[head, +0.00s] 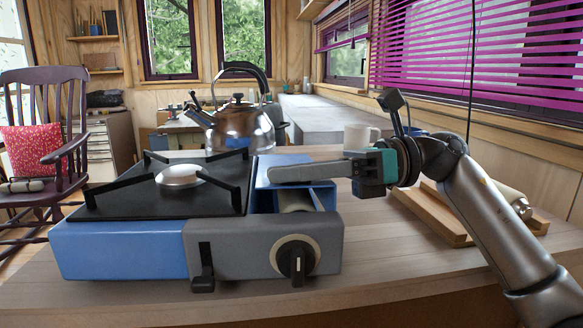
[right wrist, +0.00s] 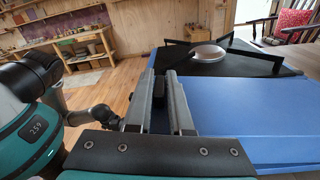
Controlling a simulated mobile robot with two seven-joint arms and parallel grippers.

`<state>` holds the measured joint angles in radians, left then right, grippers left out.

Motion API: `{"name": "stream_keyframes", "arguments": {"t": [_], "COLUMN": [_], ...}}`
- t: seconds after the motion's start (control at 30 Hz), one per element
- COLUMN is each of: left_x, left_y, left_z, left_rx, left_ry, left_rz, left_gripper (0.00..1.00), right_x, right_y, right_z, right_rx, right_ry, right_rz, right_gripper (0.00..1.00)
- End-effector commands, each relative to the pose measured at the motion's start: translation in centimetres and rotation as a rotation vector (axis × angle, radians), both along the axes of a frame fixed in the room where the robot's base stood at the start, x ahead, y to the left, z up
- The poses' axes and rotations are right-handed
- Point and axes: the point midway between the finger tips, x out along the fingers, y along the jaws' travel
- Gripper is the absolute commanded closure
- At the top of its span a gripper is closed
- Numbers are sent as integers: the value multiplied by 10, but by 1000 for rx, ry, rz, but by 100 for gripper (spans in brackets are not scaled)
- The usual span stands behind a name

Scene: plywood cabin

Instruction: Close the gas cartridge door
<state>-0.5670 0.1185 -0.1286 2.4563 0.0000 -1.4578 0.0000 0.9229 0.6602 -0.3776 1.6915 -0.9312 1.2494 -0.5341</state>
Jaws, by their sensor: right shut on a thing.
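The blue gas stove (head: 120,250) stands on the wooden counter, with a black top and pan supports. Its cartridge compartment, on the right side, is open at the front, and a pale cartridge (head: 295,201) lies inside. The blue cartridge door (head: 283,159) stands raised above the compartment. My right gripper (head: 272,174) reaches in from the right and is shut on the door. In the right wrist view, its fingers (right wrist: 171,85) are close together beside the blue panel; the exact contact is hard to see. My left gripper is not in view.
A steel kettle (head: 238,125) stands behind the stove. The knob (head: 296,258) is on the stove's front.

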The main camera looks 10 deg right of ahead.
Motion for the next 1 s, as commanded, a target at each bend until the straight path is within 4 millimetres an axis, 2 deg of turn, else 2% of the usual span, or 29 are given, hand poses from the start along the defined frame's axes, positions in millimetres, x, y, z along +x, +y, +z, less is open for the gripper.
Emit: {"name": "stream_keyframes", "arguments": {"t": [0.07, 0.53, 0.57, 0.77, 0.8, 1.0], "left_x": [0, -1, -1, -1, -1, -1], "left_y": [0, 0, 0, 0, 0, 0], "left_z": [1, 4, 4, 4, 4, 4], "left_rx": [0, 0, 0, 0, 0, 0], "left_ry": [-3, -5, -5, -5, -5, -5], "left_rz": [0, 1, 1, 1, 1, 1], "left_gripper": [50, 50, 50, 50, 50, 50], "right_x": [4, 4, 4, 2, 2, 1], "right_y": [-2, -2, -2, -2, -2, -1], "right_z": [-5, -5, -5, -4, -4, -3], "right_rx": [-2, -3, -3, -3, -3, -1], "right_ry": [9, 9, 9, 6, 5, 3], "right_rz": [-13, -14, -14, -11, -10, -6], "right_gripper": [100, 100, 80, 58, 55, 55]}}
